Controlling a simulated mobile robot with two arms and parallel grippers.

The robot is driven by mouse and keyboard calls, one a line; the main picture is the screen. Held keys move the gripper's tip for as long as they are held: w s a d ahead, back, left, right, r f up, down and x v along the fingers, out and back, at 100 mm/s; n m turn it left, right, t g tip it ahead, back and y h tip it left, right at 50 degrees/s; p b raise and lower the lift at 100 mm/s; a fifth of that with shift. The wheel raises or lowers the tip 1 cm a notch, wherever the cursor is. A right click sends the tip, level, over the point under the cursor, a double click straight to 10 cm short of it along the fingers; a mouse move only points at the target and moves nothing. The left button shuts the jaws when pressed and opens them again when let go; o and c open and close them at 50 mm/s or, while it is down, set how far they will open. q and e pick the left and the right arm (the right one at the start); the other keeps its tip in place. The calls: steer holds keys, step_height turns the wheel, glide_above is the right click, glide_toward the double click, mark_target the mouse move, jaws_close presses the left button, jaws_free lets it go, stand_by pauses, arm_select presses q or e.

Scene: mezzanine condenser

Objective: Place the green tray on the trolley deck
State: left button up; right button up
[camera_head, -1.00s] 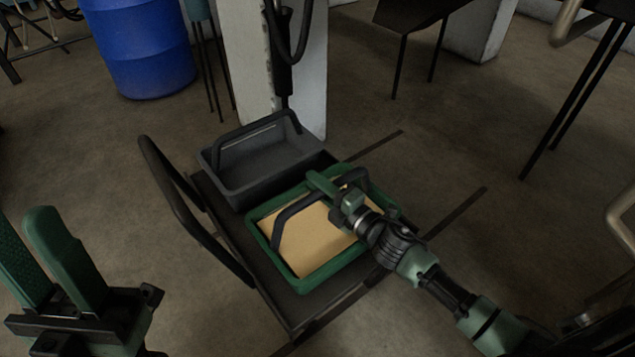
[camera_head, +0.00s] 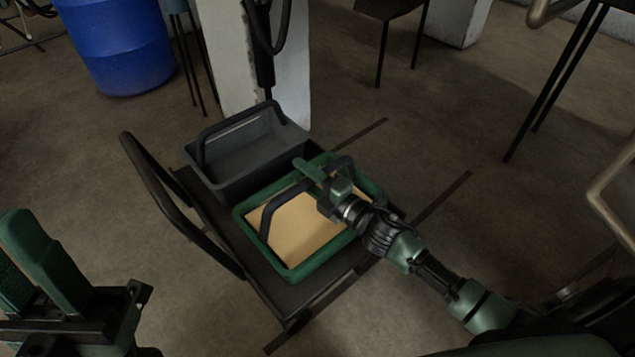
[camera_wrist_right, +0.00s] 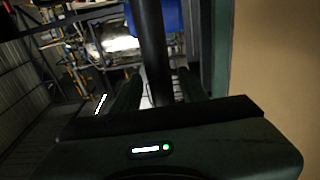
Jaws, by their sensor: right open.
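The green tray (camera_head: 320,260) has a tan board-like surface inside and a dark hoop handle (camera_head: 283,205). It appears to rest on the dark trolley deck (camera_head: 278,292), at the near right part of it. My right gripper (camera_head: 318,176) is open at the tray's handle. In the right wrist view the dark handle bar (camera_wrist_right: 152,50) passes between the open fingers (camera_wrist_right: 155,92), with gaps at both sides. My left gripper (camera_head: 32,255) is open and empty at the lower left, away from the trolley.
A grey tray (camera_head: 225,182) with its own handle stands on the deck behind the green one. The trolley's push handle (camera_head: 165,205) rises at the left. A pale pillar (camera_head: 232,75) and a blue barrel (camera_head: 117,45) stand behind. Floor to the right is mostly clear.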

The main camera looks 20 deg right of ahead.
steer(key=p+v, duration=0.2)
steer(key=v, duration=0.9)
steer(key=s+a+r+m+t+y, duration=0.1)
steer(key=s+a+r+m+t, duration=0.1)
steer(key=a+r+m, duration=0.5)
steer(key=s+a+r+m+t+y, duration=0.2)
steer(key=s+r+t, duration=0.1)
steer(key=r, duration=0.9)
arm_select(q)
steer(key=w+d+f+g, duration=0.1)
steer(key=w+g, duration=0.2)
steer(key=w, duration=0.1)
steer(key=w+d+f+g+y, duration=0.1)
steer(key=w+f+g, duration=0.1)
steer(key=w, duration=0.3)
steer(key=shift+f+m+g, duration=0.25)
steer(key=shift+m+g, duration=0.05)
steer(key=shift+g, duration=0.1)
arm_select(e)
steer(key=s+r+m+t+h, duration=0.3)
steer(key=s+r+m+t, duration=0.2)
steer(key=r+m, duration=0.6)
step_height(320, 180, up, 2)
steer(key=shift+s+d+r, duration=0.15)
steer(key=shift+s+d, duration=0.05)
steer(key=shift+s, duration=0.15)
arm_select(q)
steer(key=shift+a, duration=0.1)
